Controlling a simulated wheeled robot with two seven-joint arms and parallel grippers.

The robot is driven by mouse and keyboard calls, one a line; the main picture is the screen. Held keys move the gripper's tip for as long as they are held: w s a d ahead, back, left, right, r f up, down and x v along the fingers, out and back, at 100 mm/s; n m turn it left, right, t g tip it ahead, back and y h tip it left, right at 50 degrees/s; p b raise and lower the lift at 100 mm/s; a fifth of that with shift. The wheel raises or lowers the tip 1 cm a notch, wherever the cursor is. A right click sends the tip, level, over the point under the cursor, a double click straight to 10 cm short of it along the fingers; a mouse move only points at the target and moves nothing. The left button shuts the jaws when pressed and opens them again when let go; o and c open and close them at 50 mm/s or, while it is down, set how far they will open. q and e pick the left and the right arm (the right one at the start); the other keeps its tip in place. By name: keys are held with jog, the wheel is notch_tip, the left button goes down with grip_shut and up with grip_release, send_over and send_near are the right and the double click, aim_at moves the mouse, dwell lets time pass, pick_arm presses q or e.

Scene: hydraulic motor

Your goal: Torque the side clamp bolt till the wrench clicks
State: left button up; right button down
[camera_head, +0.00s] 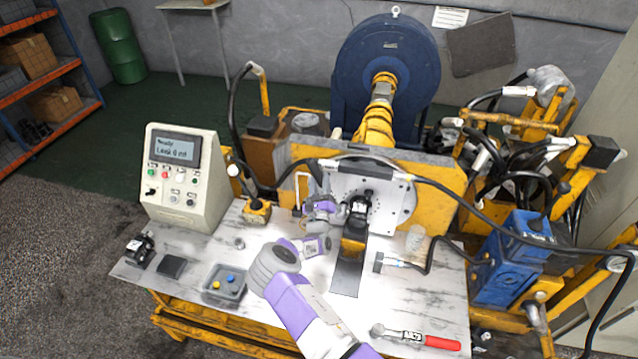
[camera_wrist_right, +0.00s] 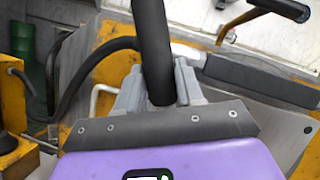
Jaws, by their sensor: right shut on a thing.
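My right gripper (camera_head: 318,205) is at the left side of the black motor (camera_head: 358,208), in front of the grey mounting plate (camera_head: 395,205). In the right wrist view, its grey fingers (camera_wrist_right: 158,88) are shut on a black cylindrical part (camera_wrist_right: 152,45), a hose or rod; I cannot tell which. A wrench with a red handle (camera_head: 440,342) lies on the front right of the white worktable (camera_head: 300,283), apart from the gripper. The side clamp bolt is too small or hidden to make out. My left gripper is not in view.
A control box (camera_head: 172,205) with a lit screen stands at the left. A grey tray (camera_head: 225,284) holds blue and yellow pieces. A black hose (camera_head: 440,190) with white fittings arches across the plate to the right. A blue pump unit (camera_head: 510,258) stands right of the table.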

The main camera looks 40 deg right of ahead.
jog(key=shift+d+r, duration=0.3)
jog(key=shift+r, duration=0.3)
jog(key=shift+s+d+r+m+g+h+p, duration=0.15)
jog(key=shift+s+d+r+m+h+p, duration=0.2)
jog(key=shift+m, duration=0.3)
jog(key=shift+s+d+r+m+g+h+p, duration=0.15)
jog(key=shift+s+d+m+h+p, duration=0.25)
jog(key=shift+m, duration=0.25)
jog(key=shift+s+d, duration=0.1)
jog(key=shift+s, duration=0.1)
jog(key=shift+s+d+r+m+h+p, duration=0.15)
jog(key=shift+s+d+m+h+p, duration=0.3)
jog(key=shift+m, duration=0.45)
jog(key=shift+w+a+b, duration=0.1)
jog(key=shift+a+b, duration=0.05)
jog(key=shift+b, duration=0.15)
jog(key=shift+a+f+p, duration=0.25)
jog(key=shift+a+p, duration=0.1)
jog(key=shift+p, duration=0.1)
